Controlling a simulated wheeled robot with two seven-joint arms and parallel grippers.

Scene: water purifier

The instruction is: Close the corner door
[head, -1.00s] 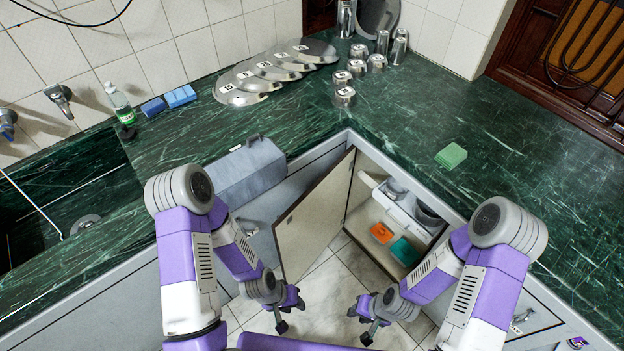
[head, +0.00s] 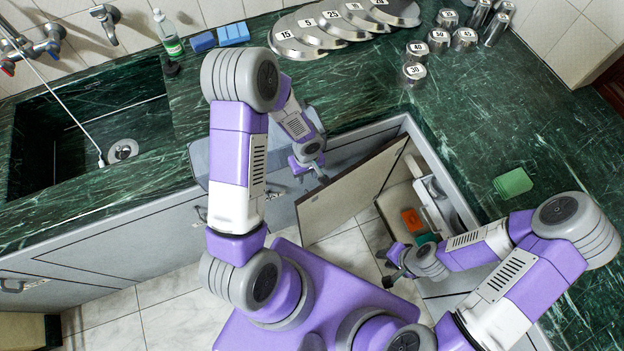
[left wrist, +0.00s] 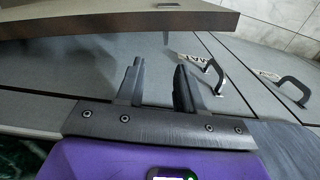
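The corner door (head: 350,192) is a flat panel with a pale edge. It stands swung out from the corner cabinet opening, so the shelves show. My left gripper (head: 318,172) is on the door's outer left side, near its upper edge. In the left wrist view, my left gripper (left wrist: 158,85) has its fingers apart with nothing between them. The door (left wrist: 110,22) crosses the top of that view, beyond the fingertips; I cannot tell if they touch. My right gripper (head: 384,268) is low in front of the cabinet opening, its fingertips apart and empty.
Inside the cabinet are an orange item (head: 411,220) and a teal item (head: 427,240), partly hidden by my right arm. A green sponge (head: 513,183) lies on the dark green counter (head: 480,120). Numbered lids and metal cups stand at the back. A sink (head: 90,140) is at left.

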